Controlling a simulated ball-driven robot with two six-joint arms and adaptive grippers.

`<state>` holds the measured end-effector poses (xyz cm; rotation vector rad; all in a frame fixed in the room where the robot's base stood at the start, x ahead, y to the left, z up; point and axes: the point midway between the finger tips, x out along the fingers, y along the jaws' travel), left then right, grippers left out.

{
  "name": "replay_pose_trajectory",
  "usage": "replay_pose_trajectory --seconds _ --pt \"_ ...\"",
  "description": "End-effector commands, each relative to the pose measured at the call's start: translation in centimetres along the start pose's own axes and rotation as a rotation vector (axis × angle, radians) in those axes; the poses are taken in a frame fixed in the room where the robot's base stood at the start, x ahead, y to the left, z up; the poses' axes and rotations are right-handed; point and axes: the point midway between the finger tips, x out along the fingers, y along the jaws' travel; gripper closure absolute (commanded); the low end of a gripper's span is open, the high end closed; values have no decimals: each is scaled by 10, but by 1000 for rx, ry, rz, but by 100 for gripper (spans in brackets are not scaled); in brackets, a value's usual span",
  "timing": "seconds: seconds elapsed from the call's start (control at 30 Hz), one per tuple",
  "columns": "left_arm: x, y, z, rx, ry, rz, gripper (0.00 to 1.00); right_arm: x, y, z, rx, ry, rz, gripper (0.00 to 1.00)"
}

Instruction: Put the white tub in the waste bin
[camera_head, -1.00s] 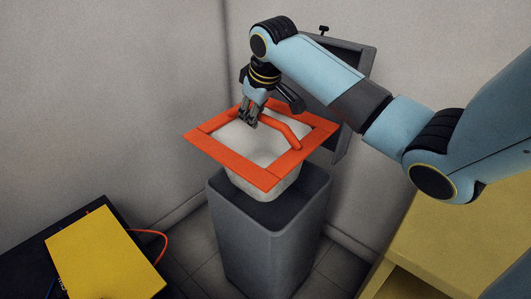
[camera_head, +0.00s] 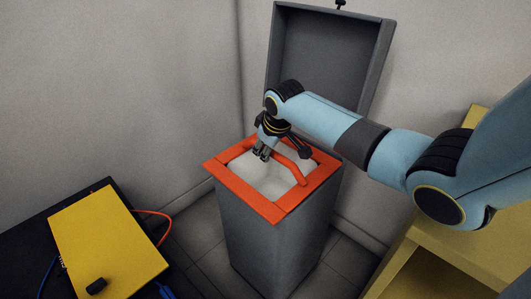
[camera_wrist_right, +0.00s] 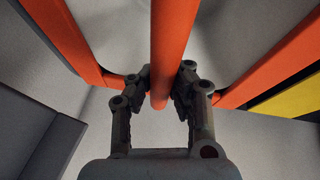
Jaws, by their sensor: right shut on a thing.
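The white tub (camera_head: 262,181) has a wide square orange rim and an orange handle bar across its top. In the head view it sits down in the mouth of the grey waste bin (camera_head: 275,245), its rim level with or just above the bin's top edge. Whether the rim rests on the bin I cannot tell. My right gripper (camera_head: 262,155) is at the handle. In the right wrist view its fingers (camera_wrist_right: 160,92) are shut around the orange handle bar (camera_wrist_right: 172,45). The bin's inside is hidden by the tub. My left gripper is not in view.
The bin's grey lid (camera_head: 330,50) stands open behind it, near the wall corner. A yellow box (camera_head: 108,240) with cables lies on a dark surface at the lower left. Yellow furniture (camera_head: 440,250) is at the right, under my right arm. Bare floor shows around the bin.

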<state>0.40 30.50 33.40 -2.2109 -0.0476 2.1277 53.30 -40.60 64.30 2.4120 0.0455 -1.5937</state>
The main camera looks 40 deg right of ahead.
Motion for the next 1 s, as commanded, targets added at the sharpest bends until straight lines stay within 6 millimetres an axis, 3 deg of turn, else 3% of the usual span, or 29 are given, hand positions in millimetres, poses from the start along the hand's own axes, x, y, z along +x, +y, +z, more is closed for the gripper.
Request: replay_pose_trajectory --seconds 0.17,0.2,0.37,0.7,0.87,1.0 --pt "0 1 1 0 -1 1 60 -1 0 -2 0 3 1 100" --pt "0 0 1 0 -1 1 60 -1 0 -1 0 2 0 84" --pt "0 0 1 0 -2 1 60 -1 0 -1 0 2 0 64" --pt "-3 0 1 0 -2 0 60 -6 1 -2 0 2 0 64" --pt "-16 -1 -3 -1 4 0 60 -35 1 -3 0 5 1 64" --pt "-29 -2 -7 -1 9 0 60 -68 2 -4 -1 6 2 64"
